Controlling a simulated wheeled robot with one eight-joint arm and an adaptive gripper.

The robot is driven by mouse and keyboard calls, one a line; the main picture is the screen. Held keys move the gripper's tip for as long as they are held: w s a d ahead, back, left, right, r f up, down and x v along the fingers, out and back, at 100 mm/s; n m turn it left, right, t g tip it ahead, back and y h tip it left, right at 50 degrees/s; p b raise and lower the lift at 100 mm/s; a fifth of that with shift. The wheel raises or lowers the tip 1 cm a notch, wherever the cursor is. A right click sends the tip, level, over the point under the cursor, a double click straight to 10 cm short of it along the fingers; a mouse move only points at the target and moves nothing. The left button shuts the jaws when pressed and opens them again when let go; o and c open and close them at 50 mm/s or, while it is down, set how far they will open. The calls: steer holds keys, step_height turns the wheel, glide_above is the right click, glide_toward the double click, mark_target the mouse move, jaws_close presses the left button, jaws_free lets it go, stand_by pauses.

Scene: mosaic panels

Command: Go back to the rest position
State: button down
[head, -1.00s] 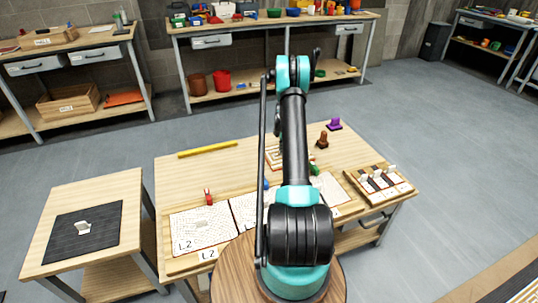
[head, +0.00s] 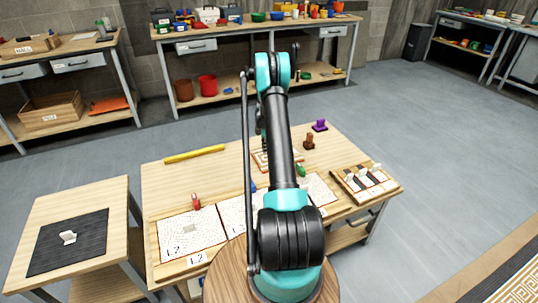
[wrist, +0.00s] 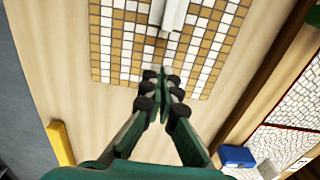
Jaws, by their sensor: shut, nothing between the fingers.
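My gripper (wrist: 160,85) is shut and empty in the wrist view, its two dark fingertips together. It hangs over a brown and white tiled panel (wrist: 118,58) on the wooden table. A white piece (wrist: 172,18) stands out at the top of that view, apart from the fingertips. In the head view my teal and black arm rises over the work table (head: 160,185). It hides the fingertips and most of the tiled panel (head: 262,158).
A yellow bar (head: 194,154), white mosaic panels (head: 192,236), a red piece (head: 196,203), brown (head: 309,141) and purple (head: 320,125) pieces and a rack (head: 366,184) occupy the table. A side table (head: 112,205) stands left. Open floor lies right.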

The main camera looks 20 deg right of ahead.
steer(key=s+a+r+m+t, duration=0.1)
steer(key=s+a+r+m, duration=0.2)
steer(key=r, duration=0.6)
steer(key=s+a+r+m, duration=0.1)
steer(key=s+a+r, duration=0.2)
steer(key=a+r, duration=0.35)
steer(key=s+a+r+m+t, duration=0.1)
steer(key=s+a+r+m, duration=0.45)
steer(key=s+r, duration=0.45)
steer(key=s+a+f+m+t, duration=0.1)
steer(key=s+a+m, duration=0.3)
steer(key=s, duration=0.9)
steer(key=s+a+f+m+t, duration=0.1)
steer(key=s+a+m, duration=0.3)
steer(key=s, duration=1)
steer(key=shift+a+f, duration=0.15)
steer(key=shift+a, duration=0.3)
steer(key=shift+w+m, duration=0.1)
steer(key=shift+m, duration=0.15)
